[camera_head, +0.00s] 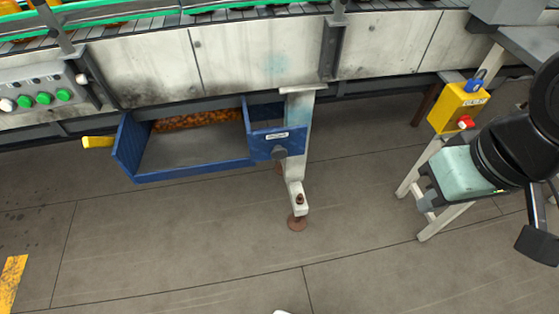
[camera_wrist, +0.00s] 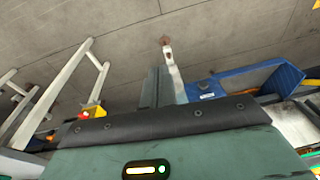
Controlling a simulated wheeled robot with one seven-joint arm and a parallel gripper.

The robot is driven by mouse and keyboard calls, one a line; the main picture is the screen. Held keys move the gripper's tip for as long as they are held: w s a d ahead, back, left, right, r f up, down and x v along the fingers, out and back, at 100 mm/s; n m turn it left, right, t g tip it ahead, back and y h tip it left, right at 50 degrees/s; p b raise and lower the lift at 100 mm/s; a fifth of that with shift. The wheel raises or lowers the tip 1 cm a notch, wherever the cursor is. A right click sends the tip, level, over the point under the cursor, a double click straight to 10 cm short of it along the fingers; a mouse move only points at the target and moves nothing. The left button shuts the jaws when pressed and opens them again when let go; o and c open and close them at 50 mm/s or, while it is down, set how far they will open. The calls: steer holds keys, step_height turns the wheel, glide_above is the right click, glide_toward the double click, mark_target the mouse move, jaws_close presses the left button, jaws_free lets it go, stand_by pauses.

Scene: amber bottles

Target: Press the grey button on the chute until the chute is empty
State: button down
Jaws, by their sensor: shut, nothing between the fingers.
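The blue chute (camera_head: 185,172) hangs below the conveyor, left of centre in the head view, and also shows at the right of the wrist view (camera_wrist: 245,80). Amber bottles (camera_head: 197,120) lie at its back; the front floor is bare. A dark grey round button (camera_head: 280,153) is on its right front face, under a white label. My gripper (camera_head: 425,190) is at the right in the head view, well apart from the chute. Its shut fingers (camera_wrist: 165,85) hold nothing.
A white post (camera_head: 298,140) with a rusty foot stands just right of the chute. A yellow box (camera_head: 458,107) with a red button stands on a white-legged stand near my arm. A yellow handle (camera_head: 98,141) projects left of the chute. Open floor (camera_head: 350,230) lies in front.

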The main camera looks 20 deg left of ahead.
mark_target(278, 151)
steer(key=w+a+f+m+t+y+b, duration=0.1)
steer(key=w+a+f+m+y+b, duration=0.2)
steer(key=a+f+b, duration=0.3)
steer(key=w+a+f+m+t+y+b, duration=0.1)
steer(key=w+a+f+m+y+b, duration=0.2)
steer(key=a+f, duration=0.5)
steer(key=w+a+f+m+t+y+b, duration=0.1)
steer(key=w+a+f+m+y+b, duration=0.2)
steer(key=a+f+m+b, duration=0.4)
step_height(278, 151, down, 6)
steer(key=y+b, duration=0.1)
steer(key=b, duration=0.1)
steer(key=shift+a+r+y+b, duration=0.15)
steer(key=shift+a+y+b, duration=0.05)
steer(key=shift+y+b, duration=0.2)
steer(key=w+a+p, duration=0.1)
steer(key=w+a, duration=0.3)
steer(key=w, duration=0.3)
steer(key=shift+w+a, duration=0.3)
steer(key=shift+w+a+p, duration=0.25)
steer(key=shift+w+p, duration=0.1)
steer(key=shift+p, duration=0.1)
